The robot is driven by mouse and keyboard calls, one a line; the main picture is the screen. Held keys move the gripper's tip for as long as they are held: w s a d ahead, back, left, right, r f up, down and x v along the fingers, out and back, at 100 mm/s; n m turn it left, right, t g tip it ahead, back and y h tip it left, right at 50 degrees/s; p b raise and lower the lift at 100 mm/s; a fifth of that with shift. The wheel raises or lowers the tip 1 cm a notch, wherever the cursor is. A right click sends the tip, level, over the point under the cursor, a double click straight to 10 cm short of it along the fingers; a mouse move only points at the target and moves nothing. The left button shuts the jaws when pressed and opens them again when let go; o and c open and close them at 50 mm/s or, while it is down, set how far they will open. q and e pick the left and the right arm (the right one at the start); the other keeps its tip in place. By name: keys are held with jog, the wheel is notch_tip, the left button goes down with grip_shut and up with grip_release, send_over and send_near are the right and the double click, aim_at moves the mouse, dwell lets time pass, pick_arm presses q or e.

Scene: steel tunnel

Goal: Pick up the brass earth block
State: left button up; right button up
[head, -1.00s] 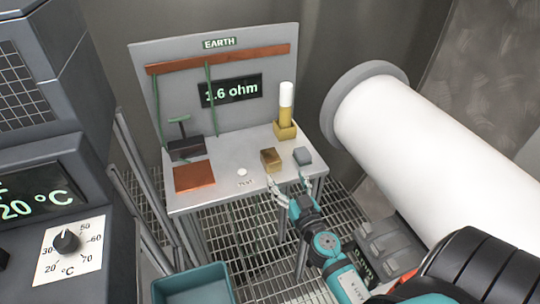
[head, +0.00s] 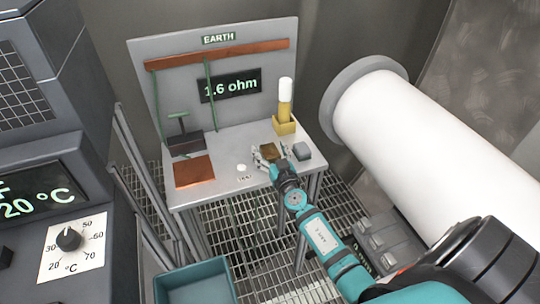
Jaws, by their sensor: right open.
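The brass earth block (head: 268,150) sits on the small grey table (head: 222,182) below the EARTH panel. My right gripper (head: 268,154) reaches over the table's front edge and is open, with its fingers on either side of the block. The fingers hide part of the block, and I cannot tell whether they touch it. My left gripper is not in the head view.
A grey block (head: 302,151) lies close to the right of my right gripper. A yellow holder (head: 285,125) with a white-topped cylinder stands behind. A copper plate (head: 194,171) and a white button (head: 241,168) lie left. A teal bin (head: 195,285) stands below.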

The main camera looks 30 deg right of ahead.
jog(key=shift+s, duration=0.1)
jog(key=shift+c, duration=0.3)
grip_shut()
jog(key=shift+r, duration=0.1)
